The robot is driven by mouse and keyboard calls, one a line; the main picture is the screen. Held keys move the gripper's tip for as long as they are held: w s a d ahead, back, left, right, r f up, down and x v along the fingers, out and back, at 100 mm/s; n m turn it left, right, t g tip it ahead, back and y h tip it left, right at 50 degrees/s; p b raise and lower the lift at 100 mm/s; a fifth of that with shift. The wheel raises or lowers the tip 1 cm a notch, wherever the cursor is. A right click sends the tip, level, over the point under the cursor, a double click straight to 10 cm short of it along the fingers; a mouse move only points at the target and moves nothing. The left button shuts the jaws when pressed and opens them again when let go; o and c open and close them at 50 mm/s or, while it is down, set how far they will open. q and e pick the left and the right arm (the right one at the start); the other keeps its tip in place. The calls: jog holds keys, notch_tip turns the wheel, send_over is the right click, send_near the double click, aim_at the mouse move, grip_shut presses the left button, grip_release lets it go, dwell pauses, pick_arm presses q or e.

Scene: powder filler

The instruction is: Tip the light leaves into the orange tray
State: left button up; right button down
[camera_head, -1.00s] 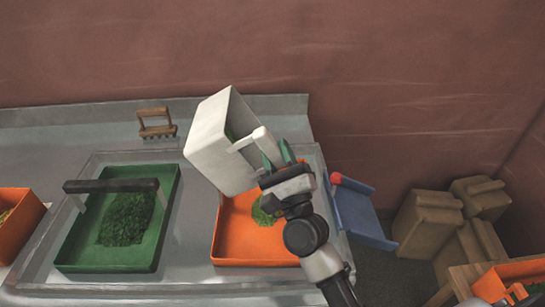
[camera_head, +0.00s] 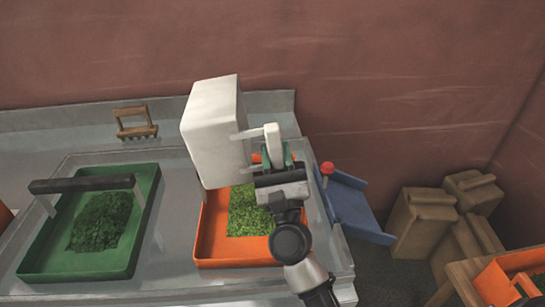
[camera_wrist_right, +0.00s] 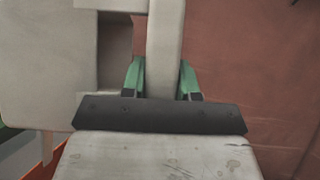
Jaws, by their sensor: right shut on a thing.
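A white container (camera_head: 212,132) with a side handle is held tipped above the orange tray (camera_head: 235,255). My right gripper (camera_head: 275,158) is shut on its handle (camera_head: 272,142). In the right wrist view the green fingers stand on both sides of the white handle (camera_wrist_right: 164,50). Light green leaves (camera_head: 249,212) lie in the orange tray, under and beside the container. The container's opening faces away from the head view, so its inside is hidden. My left gripper is not in view.
A green tray (camera_head: 130,255) with darker leaves (camera_head: 100,222) and a black handle bar (camera_head: 82,184) stands to the left. A wooden rake (camera_head: 134,122) lies behind. A blue chute (camera_head: 350,208) and brown sacks (camera_head: 424,222) are at the right.

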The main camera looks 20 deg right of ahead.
aim_at(237, 128)
jog(key=shift+s+d+f+m+g+h+b, duration=0.1)
jog(key=shift+d+f+m+g+h+b, duration=0.1)
jog(key=shift+f+m+h+b, duration=0.45)
jog(key=shift+d+f+m+g+h+b, duration=0.1)
jog(key=shift+d+f+m+h+b, duration=0.2)
jog(key=shift+m+h+b, duration=0.5)
jog(key=shift+a, duration=0.1)
notch_tip(237, 128, up, 8)
jog(key=p, duration=0.7)
jog(key=shift+r+p, duration=0.1)
jog(key=shift+p, duration=0.3)
